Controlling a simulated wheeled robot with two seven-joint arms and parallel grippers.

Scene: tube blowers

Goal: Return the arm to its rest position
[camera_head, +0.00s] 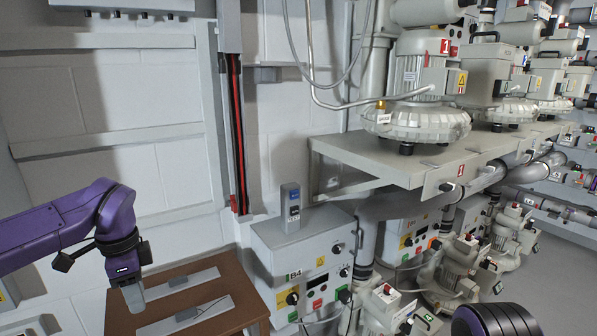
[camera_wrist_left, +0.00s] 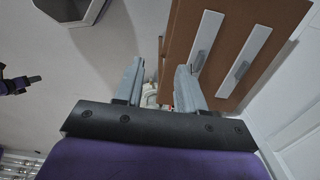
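My left arm is purple and comes in from the left in the head view. Its gripper (camera_head: 133,296) points down above the left side of a brown table (camera_head: 232,282). In the left wrist view its two grey fingers (camera_wrist_left: 160,82) stand apart with nothing held between them. The brown table also shows beyond the fingers in that view (camera_wrist_left: 184,30). No right gripper can be made out. A dark, ribbed rounded part (camera_head: 495,320) at the lower right of the head view is likely part of my right arm.
Two light plates (camera_head: 188,316) with grey handles lie on the table. A grey control box marked B4 (camera_head: 308,262) stands right of it, with a small switch box (camera_head: 291,205) on top. Blower machines (camera_head: 417,118) on a shelf and pipes fill the right. A pale wall is behind.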

